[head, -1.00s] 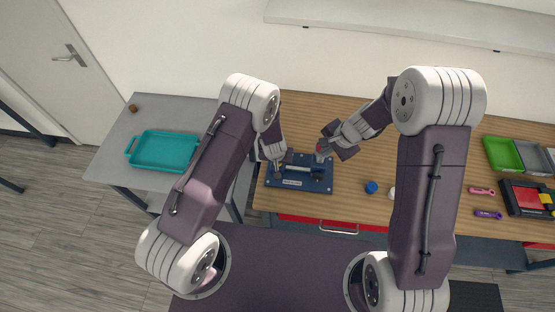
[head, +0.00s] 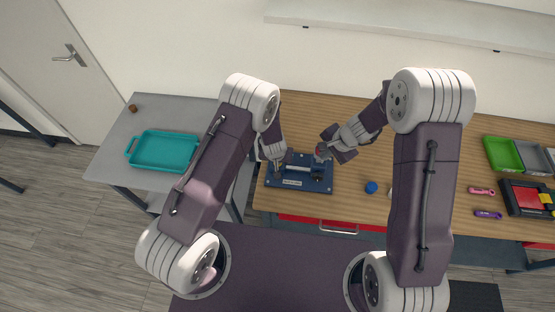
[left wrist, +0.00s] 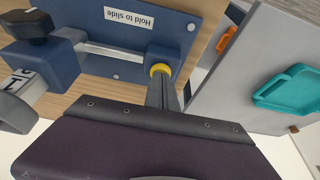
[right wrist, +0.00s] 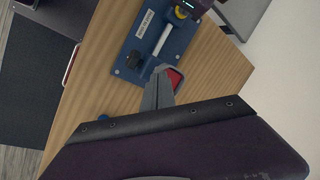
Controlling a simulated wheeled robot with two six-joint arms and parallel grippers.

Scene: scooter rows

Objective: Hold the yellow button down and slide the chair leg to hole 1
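The blue fixture (head: 312,189) with a "Hold to slide" label lies on the wooden table. The yellow button (left wrist: 160,69) is on the block at one end. My left gripper (left wrist: 161,78) is shut with its tips at the button, partly covering it; how far the button is pressed is hidden. The pale chair leg (left wrist: 112,53) runs from that block to a second one with a black knob (left wrist: 28,25). A grey foot with a red face (right wrist: 175,77) is at the leg's far end. My right gripper (right wrist: 160,70) is shut beside this foot; I cannot tell whether they touch.
A grey side table (head: 113,150) at the left holds a teal tray (head: 165,150) and a small brown object (head: 133,108). A blue knob (head: 371,187) lies right of the fixture. Green (head: 501,154) and grey trays and pink and purple tools lie further right.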

